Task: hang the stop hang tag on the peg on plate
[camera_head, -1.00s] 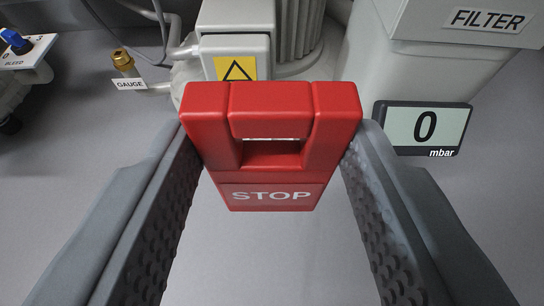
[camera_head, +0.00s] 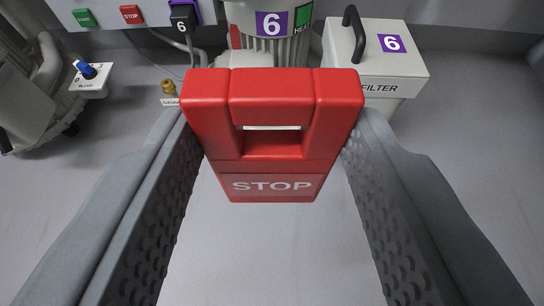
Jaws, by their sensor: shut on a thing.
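The red stop hang tag (camera_head: 273,187) is held between the two fingers of my gripper (camera_head: 274,135), in the middle of the camera_head view. It has a slot near its top and white STOP lettering on its lower face. My gripper is shut on it, one finger on each side. The tag hangs clear, with grey floor behind it. I do not see a peg on a plate in this view. The tag covers part of the machine behind it.
Behind stand a grey blower marked 6 (camera_head: 270,25) and a filter box (camera_head: 385,65) with a black handle. A panel with a green button (camera_head: 84,18) and a red STOP button (camera_head: 131,14) is at top left. A bleed plate (camera_head: 90,77) with a blue knob is left.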

